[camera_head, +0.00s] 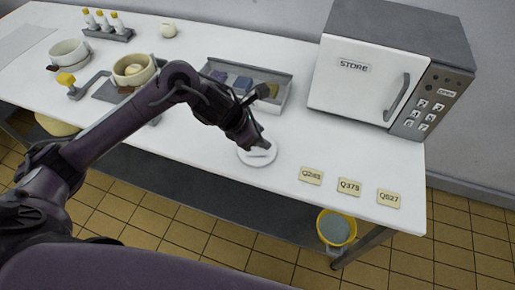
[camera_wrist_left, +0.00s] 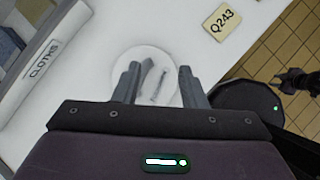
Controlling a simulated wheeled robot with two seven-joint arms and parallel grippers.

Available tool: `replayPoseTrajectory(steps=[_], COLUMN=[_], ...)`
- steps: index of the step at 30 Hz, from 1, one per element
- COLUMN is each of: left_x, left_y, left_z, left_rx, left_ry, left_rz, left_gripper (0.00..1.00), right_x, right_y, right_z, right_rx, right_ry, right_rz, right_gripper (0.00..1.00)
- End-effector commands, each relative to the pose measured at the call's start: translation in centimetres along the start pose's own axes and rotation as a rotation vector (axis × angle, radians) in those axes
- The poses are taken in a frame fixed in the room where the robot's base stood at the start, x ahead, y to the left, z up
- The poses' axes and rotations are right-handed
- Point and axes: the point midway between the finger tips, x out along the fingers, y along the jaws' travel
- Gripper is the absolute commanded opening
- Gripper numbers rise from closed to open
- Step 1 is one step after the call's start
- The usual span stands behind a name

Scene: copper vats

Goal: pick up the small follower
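A round white disc (camera_head: 257,157) with a raised bar across its top lies flat on the white table; it looks like the small follower. It also shows in the left wrist view (camera_wrist_left: 151,62). My left gripper (camera_head: 256,146) is right above the disc, pointing down. In the left wrist view, its two fingers (camera_wrist_left: 160,84) are spread wide with nothing held, and the disc's bar shows between them. I cannot tell the height left between the fingertips and the disc. What seems to be my right gripper (camera_wrist_left: 296,81) shows small and dark at the right edge of the left wrist view.
A grey cloths tray (camera_head: 284,92) stands behind the disc, and a microwave-like store box (camera_head: 355,78) at the back right. Cards Q243 (camera_head: 311,176), Q375 (camera_head: 349,187) and Q827 (camera_head: 388,199) lie along the front edge. Pots (camera_head: 133,70) stand left. A yellow bucket (camera_head: 337,229) is below.

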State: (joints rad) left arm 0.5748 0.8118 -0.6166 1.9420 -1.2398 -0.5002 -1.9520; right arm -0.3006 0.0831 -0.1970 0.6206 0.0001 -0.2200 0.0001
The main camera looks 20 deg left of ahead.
Motion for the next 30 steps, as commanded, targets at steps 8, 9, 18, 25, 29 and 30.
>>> replayPoseTrajectory(steps=[8, 9, 18, 25, 29, 30], left_x=[-2.6, -2.3, 1.2, 4.3, 4.8, 4.8], left_y=[3.0, 3.1, 3.0, 3.0, 3.0, 3.0], left_z=[-3.5, -3.6, -3.7, -4.0, -4.1, -4.1], left_rx=[0.346, 0.352, 0.350, 0.352, 0.353, 0.353], left_ry=[0.139, 0.141, 0.142, 0.140, 0.140, 0.140], left_rz=[-0.067, -0.071, -0.073, -0.069, -0.066, -0.066], left_gripper=[0.38, 0.38, 0.38, 0.38, 0.38, 0.38], right_x=[-0.1, -0.1, -1.4, -2.0, -2.0, -2.0], right_y=[0.0, -0.1, -0.2, -0.6, -0.6, -0.6], right_z=[0.0, 0.0, -0.2, -0.3, -0.3, -0.3], right_rx=[-0.001, -0.001, -0.003, -0.002, -0.002, -0.002], right_ry=[0.000, 0.000, 0.001, 0.001, 0.001, 0.001], right_rz=[-0.001, -0.001, -0.004, -0.007, -0.007, -0.007], right_gripper=[0.32, 0.32, 0.32, 0.32, 0.32, 0.32])
